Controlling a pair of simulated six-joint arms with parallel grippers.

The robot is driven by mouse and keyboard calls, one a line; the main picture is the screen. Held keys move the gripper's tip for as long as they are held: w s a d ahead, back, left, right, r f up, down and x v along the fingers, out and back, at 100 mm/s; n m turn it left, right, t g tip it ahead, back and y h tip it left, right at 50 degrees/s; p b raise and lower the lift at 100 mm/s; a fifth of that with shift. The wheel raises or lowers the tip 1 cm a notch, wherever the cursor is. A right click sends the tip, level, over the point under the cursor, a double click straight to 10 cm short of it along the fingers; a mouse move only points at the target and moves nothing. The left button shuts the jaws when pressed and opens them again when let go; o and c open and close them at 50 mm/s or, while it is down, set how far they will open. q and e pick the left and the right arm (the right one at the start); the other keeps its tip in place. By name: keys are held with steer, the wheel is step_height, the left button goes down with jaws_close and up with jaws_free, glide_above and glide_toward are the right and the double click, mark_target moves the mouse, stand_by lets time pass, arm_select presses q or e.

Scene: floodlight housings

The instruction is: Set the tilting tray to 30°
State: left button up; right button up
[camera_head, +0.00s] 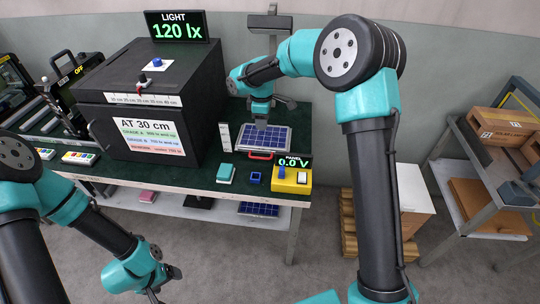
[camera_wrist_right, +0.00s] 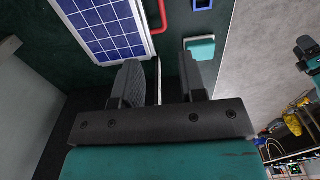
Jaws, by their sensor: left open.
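The tilting tray carries a blue solar panel (camera_head: 262,138) with a white frame on the green bench top, and a red handle (camera_head: 260,155) shows at its front edge. A white upright scale plate (camera_head: 225,138) stands left of it; its marks are too small to read. My right gripper (camera_head: 262,122) is over the panel's back part in the head view. In the right wrist view the gripper (camera_wrist_right: 160,85) is open, with the panel (camera_wrist_right: 105,28) and red handle (camera_wrist_right: 160,16) beyond its fingers. A thin white edge shows between them. My left gripper (camera_head: 154,294) is low, in front of the bench.
A black light box (camera_head: 150,90) with an "AT 30 cm" sign stands left; its display (camera_head: 177,27) reads 120 lx. A yellow meter (camera_head: 291,180) reads 0.0 V. A teal block (camera_head: 225,173) and blue square (camera_head: 255,177) lie at the bench front. A shelf stands right.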

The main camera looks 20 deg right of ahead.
stand_by(0.3)
step_height(320, 180, down, 17)
steer(key=shift+f, duration=0.2)
stand_by(0.6)
jaws_close()
stand_by(0.5)
